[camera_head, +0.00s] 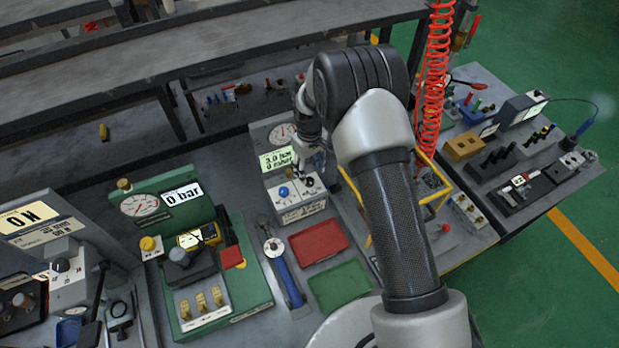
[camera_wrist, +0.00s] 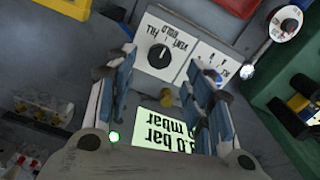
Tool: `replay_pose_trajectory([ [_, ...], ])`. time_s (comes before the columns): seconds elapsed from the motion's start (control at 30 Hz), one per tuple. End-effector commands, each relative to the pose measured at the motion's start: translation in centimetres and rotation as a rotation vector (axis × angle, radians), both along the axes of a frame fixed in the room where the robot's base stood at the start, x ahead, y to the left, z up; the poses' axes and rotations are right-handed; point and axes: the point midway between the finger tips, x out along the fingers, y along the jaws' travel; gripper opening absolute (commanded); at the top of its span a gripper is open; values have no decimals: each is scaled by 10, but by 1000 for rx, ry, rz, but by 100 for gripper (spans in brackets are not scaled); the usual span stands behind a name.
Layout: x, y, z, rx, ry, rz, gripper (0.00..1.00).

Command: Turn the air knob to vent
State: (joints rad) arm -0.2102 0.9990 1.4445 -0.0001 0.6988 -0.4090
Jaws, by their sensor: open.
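The air knob (camera_wrist: 158,57) is a small black round knob on a white panel lettered FILL, HOLD and VENT, upside down in the wrist view. A light mark shows on the knob, but I cannot tell surely which word it points to. In the head view the knob (camera_head: 307,182) sits on the right of a white block (camera_head: 303,211). My gripper (camera_wrist: 163,58) is open, its two fingers apart on either side of the knob in the picture. I cannot tell how far above it they are. My gripper (camera_head: 314,161) is partly hidden in the head view.
A blue knob (camera_head: 283,191) sits left of the air knob. A lit display (camera_head: 279,160) reading 3.0 bar and 0 mbar stands behind. A red tray (camera_head: 318,242) and a green tray (camera_head: 340,288) lie in front. A yellow frame (camera_head: 433,205) and coiled red hose (camera_head: 434,90) are to the right.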

Motion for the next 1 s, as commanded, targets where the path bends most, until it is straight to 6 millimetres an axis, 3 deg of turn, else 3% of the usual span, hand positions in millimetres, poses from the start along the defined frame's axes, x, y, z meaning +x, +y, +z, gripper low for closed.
replay_pose_trajectory([
  [0.1,-1,0,-24,-1,3,0,48],
  [0.33,0,0,-48,0,0,0,48],
  [0.67,0,0,-51,1,-1,0,48],
  [1.0,0,0,-51,1,-1,0,26],
])
